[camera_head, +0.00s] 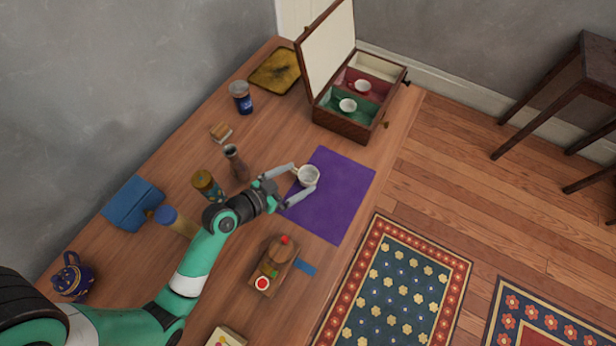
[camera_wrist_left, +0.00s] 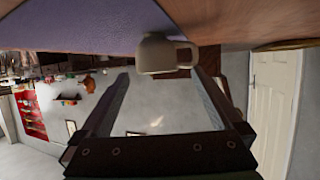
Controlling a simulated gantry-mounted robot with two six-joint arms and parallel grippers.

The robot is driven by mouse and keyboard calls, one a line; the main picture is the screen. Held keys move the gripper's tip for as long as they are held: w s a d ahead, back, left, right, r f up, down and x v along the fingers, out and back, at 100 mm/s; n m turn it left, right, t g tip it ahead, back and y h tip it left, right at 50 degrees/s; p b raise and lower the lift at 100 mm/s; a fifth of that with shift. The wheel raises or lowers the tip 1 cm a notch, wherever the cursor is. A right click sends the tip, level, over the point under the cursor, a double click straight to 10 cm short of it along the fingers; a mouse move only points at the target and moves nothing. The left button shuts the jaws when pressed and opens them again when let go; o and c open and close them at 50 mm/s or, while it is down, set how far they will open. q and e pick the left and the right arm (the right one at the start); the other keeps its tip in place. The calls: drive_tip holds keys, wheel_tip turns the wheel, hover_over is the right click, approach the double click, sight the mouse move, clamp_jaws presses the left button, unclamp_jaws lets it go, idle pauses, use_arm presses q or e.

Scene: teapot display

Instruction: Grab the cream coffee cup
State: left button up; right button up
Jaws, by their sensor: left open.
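The cream coffee cup (camera_head: 309,176) sits on the purple mat (camera_head: 340,205) in the head view. My left gripper (camera_head: 305,180) is open, with its two fingers spread on either side of the cup. In the left wrist view the cup (camera_wrist_left: 155,54) shows near the top, upside down in the picture, between and just beyond the fingertips (camera_wrist_left: 160,75). Its handle points to the right there. I cannot tell whether either finger touches the cup. My right gripper is not in view.
An open wooden case (camera_head: 345,122) with two more cups stands at the far end. Several jars, a vase (camera_head: 236,162) and a blue box (camera_head: 133,203) line the wall side.

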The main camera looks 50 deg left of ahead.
sight(315, 171)
use_arm(q)
drive_tip(key=x, duration=0.2)
drive_tip(key=b+x, duration=0.1)
drive_tip(key=x, duration=0.1)
drive_tip(key=shift+w+d, duration=0.2)
drive_tip(key=shift+w, duration=0.1)
drive_tip(key=shift+s, duration=0.1)
drive_tip(key=shift+c, duration=0.2)
drive_tip(key=c, duration=1.3)
